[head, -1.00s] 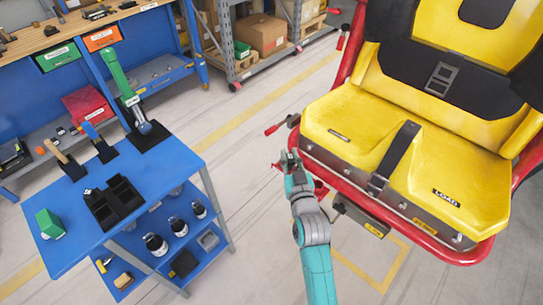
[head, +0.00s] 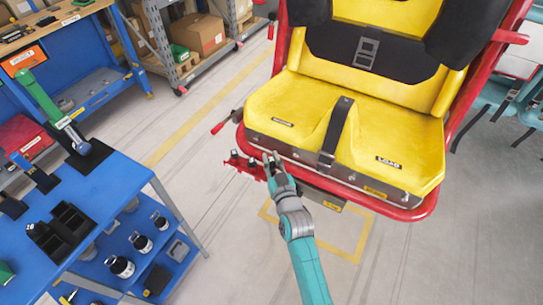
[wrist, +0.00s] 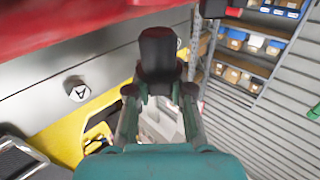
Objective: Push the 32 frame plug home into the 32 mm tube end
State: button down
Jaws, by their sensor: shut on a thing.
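My gripper (head: 271,160) is at the front left lower edge of the yellow ride seat. In the wrist view, my gripper (wrist: 158,92) is shut on a black plug (wrist: 158,50), held between its fingertips. The plug's far end lies close under the red frame tube (wrist: 70,25). Whether it touches or sits in a tube end cannot be told. In the head view a red bracket (head: 246,167) with small black-tipped pieces sits just left of my gripper. I cannot make out which opening is the 32 mm tube end.
The yellow seat (head: 390,130) on its red frame (head: 400,213) stands in front of my arm. A blue table (head: 110,190) with black holders (head: 62,230) and a green-handled tool (head: 40,97) is at left. Open floor (head: 200,150) lies between them.

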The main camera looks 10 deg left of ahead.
aim_at(271, 171)
jog(key=shift+f, duration=2.3)
dwell(1.5)
jog(key=c, duration=1)
grip_release()
jog(key=shift+s+f, duration=0.1)
jog(key=shift+o, duration=0.4)
jog(key=o, duration=0.7)
jog(key=shift+f, duration=0.1)
jog(key=shift+o, duration=0.3)
jog(key=shift+f, duration=0.1)
jog(key=shift+s, duration=0.1)
jog(key=shift+s+d+f, duration=0.1)
jog(key=shift+s+d, duration=0.25)
jog(key=shift+s, duration=0.25)
jog(key=shift+s+d+r, duration=0.15)
jog(key=shift+s+d, duration=0.05)
jog(key=shift+s, duration=0.2)
jog(key=shift+s+d+r, duration=0.1)
jog(key=shift+s+d, duration=0.05)
jog(key=shift+s, duration=0.25)
jog(key=shift+v, duration=1.8)
